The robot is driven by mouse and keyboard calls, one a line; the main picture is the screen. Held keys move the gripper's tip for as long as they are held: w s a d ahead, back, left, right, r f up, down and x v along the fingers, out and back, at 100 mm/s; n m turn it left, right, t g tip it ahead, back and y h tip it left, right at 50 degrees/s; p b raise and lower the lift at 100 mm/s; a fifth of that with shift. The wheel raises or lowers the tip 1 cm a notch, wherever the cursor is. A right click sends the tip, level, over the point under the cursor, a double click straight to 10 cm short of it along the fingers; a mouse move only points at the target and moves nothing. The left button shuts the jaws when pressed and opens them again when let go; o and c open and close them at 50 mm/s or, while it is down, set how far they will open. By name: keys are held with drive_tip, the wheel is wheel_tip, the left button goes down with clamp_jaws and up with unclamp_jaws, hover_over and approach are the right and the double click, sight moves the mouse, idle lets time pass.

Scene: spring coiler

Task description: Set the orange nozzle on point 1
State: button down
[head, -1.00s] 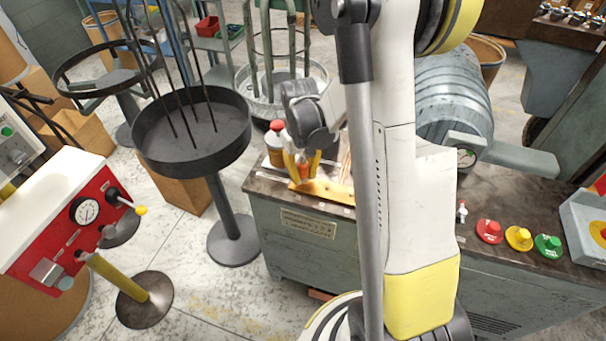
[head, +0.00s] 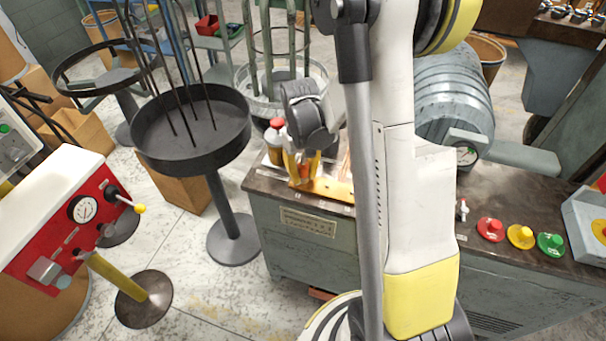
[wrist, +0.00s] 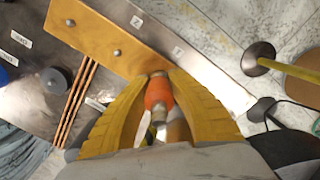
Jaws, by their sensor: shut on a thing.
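My gripper (wrist: 158,92) has yellow fingers closed on the sides of the orange nozzle (wrist: 158,94), which has metal ends. In the head view my gripper (head: 302,170) is at the left end of an orange-yellow plate (head: 332,190) on the bench. In the wrist view the plate (wrist: 90,32) runs diagonally and carries small round metal studs. The nozzle's far metal end overlaps the plate's near end; I cannot tell whether it touches. Small white labels lie beside the plate, one marked 2 (wrist: 136,21) and another (wrist: 178,52) too small to read surely.
Copper rods (wrist: 78,105) and a dark round knob (wrist: 55,80) lie left of my gripper in the wrist view. A red-capped bottle (head: 273,150) stands close behind the gripper. Red, yellow and green buttons (head: 520,237) sit on the bench's right. The bench edge is near.

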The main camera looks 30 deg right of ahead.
drive_tip(key=c, duration=1.2)
unclamp_jaws()
drive_tip(key=shift+c, duration=0.2)
drive_tip(key=r, duration=1.2)
drive_tip(key=shift+w+r, duration=0.1)
drive_tip(key=shift+w, duration=0.25)
wheel_tip(320, 180, up, 13)
drive_tip(key=p, duration=1)
drive_tip(key=shift+f, duration=0.2)
